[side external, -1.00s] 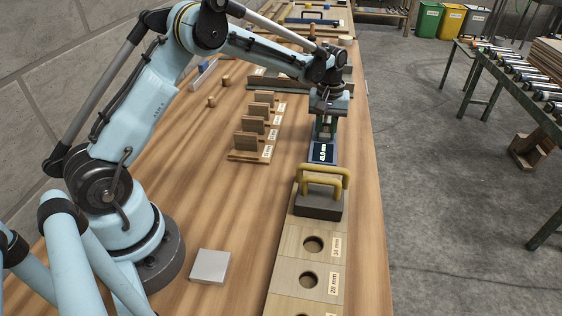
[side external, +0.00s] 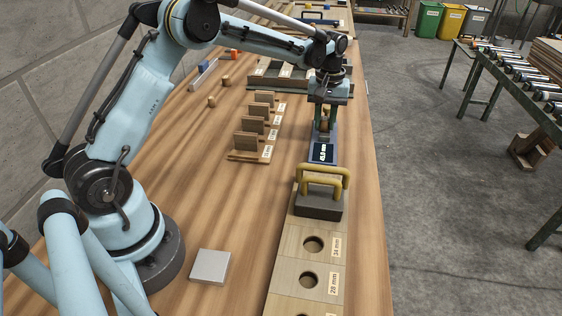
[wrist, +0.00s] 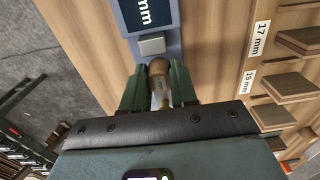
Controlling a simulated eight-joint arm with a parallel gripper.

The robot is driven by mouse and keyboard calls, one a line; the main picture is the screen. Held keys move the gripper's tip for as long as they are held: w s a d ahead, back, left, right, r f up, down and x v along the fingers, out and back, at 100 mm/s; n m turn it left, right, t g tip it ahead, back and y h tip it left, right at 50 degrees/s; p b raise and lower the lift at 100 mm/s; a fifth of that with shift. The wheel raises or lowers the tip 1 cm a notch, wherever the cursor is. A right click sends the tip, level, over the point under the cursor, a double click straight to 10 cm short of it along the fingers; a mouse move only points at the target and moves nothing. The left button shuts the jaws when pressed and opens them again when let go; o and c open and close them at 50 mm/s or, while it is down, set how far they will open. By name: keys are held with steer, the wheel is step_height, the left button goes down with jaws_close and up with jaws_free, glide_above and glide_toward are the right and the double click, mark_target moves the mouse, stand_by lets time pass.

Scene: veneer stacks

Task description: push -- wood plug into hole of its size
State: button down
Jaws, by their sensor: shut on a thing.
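My gripper (side external: 325,133) is shut on a wood plug (wrist: 157,67), a light brown cylinder with a rounded end between the two green fingers. It hangs just above the blue measuring gauge (side external: 314,155), whose display reads 45.0 mm; the gauge also shows in the wrist view (wrist: 173,50). A row of pale hole blocks (side external: 291,260) runs toward the front; visible round holes are labelled 34 mm and 28 mm, and another is cut by the lower edge. Both labelled holes look empty. The plug's lower end is not clearly visible in the side view.
A dark block with yellow handles (side external: 318,205) sits between the gauge and the holes. Labelled veneer stacks (side external: 252,140) stand to the left. Two small wood cylinders stand farther back (side external: 227,80). A grey square block (side external: 210,266) lies front left, with bare table around it.

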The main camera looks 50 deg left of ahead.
mark_target(326, 119)
steer(key=shift+d, duration=0.1)
step_height(326, 119, up, 10)
steer(key=s+d+r+m, duration=0.1)
steer(key=s+d+m, duration=0.1)
steer(key=s+d, duration=0.35)
steer(key=s+d+m, duration=0.1)
steer(key=s+d, duration=0.1)
steer(key=d, duration=0.6)
steer(key=s+d+r+m, duration=0.1)
steer(key=s+d+m, duration=0.1)
steer(key=s+d, duration=0.35)
steer(key=s+d+f+m, duration=0.1)
steer(key=s+d+m, duration=0.1)
steer(key=s+d, duration=0.45)
steer(key=s+d+f+m, duration=0.1)
steer(key=s+d+m, duration=0.2)
steer(key=s, duration=0.7)
steer(key=shift+n, duration=0.3)
steer(key=shift+w+f, duration=0.15)
steer(key=shift+f, duration=2.7)
steer(key=shift+w+f, duration=0.1)
steer(key=shift+f, duration=2.75)
steer(key=shift+f, duration=0.3)
